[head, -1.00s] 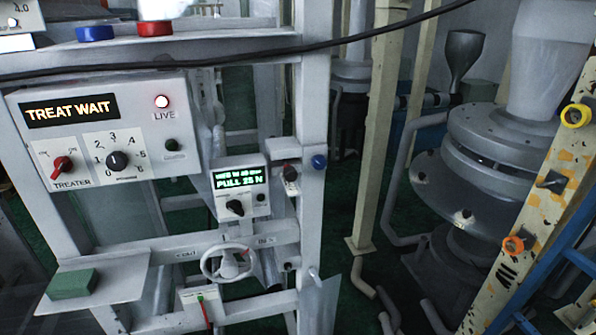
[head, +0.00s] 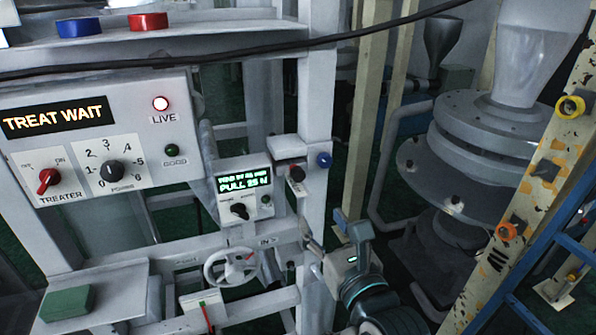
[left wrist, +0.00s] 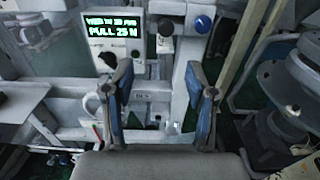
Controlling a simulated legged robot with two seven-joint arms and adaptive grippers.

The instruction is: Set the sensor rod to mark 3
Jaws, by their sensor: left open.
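I cannot pick out the sensor rod with certainty. A small box with a dark-red knob (head: 297,173) and a blue round knob (head: 323,160) sit on the frame's upright post; both also show in the left wrist view, as the dark knob (left wrist: 165,27) and the blue knob (left wrist: 202,23). Any marks beside them are too small to read. My left gripper (head: 336,240) is open and empty in front of the post, below these knobs. In the left wrist view its two fingers (left wrist: 161,80) stand apart with the frame between them. My right gripper is not in view.
A display box (head: 243,187) reads PULL 25 N above a handwheel (head: 231,267). A treater panel (head: 105,130) reads TREAT WAIT and has a numbered dial (head: 111,170). A black cable (head: 230,54) crosses high up. A yellow post (head: 535,190) and a round grey machine (head: 470,145) stand right.

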